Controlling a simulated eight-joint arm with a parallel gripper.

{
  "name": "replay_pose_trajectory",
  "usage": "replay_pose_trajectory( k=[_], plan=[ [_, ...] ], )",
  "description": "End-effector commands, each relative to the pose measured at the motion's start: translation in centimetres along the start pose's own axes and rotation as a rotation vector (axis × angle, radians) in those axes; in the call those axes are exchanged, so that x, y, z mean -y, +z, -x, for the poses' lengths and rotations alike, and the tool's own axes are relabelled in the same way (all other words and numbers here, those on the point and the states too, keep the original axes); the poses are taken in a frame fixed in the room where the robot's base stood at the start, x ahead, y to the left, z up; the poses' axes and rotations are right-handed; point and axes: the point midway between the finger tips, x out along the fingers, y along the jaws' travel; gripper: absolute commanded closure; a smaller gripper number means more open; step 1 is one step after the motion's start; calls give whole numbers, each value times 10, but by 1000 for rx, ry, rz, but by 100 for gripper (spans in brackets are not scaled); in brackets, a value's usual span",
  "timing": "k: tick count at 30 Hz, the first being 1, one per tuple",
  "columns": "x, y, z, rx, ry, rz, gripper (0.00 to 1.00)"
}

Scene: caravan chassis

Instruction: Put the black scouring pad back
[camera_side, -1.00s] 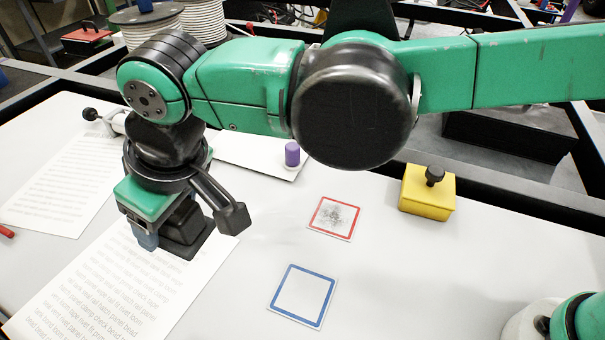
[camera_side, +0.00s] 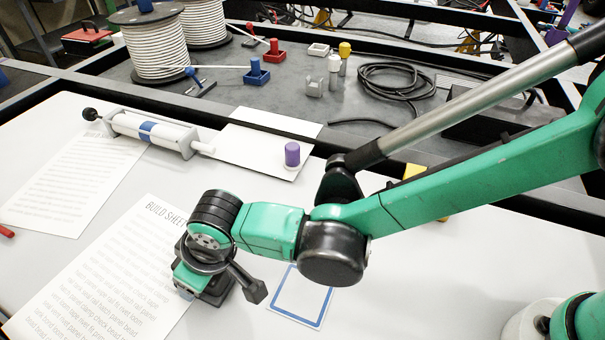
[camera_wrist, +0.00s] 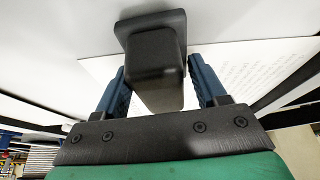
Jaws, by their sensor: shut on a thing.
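The black scouring pad (camera_wrist: 172,20) has a wide dark base and a thick block-shaped grip. My gripper (camera_wrist: 160,78) is shut on that grip, with one blue finger on each side. In the side view the pad (camera_side: 217,295) is under my gripper (camera_side: 196,288), at the right edge of the build sheet, left of the blue-outlined square (camera_side: 322,312). I cannot tell whether its base touches the surface. My arm covers the upper part of the blue square and hides the red-outlined square.
A yellow block (camera_side: 413,171) is mostly hidden behind my arm. A purple-topped peg (camera_side: 292,155) stands on a white panel (camera_side: 240,150) beside a white roller device (camera_side: 150,131). Printed sheets (camera_side: 85,285) lie at the left.

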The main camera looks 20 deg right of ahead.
Motion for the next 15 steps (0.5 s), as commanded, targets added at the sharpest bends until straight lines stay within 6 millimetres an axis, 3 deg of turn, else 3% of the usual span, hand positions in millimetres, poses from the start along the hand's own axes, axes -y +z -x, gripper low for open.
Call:
replay_pose_trajectory(
  k=[2,3,6,15],
  plan=[
    [0,0,-1,0,0,0,93],
    [0,0,-2,0,0,0,30],
    [0,0,-1,0,0,0,4],
    [0,0,0,0,0,0,4]
  ],
)
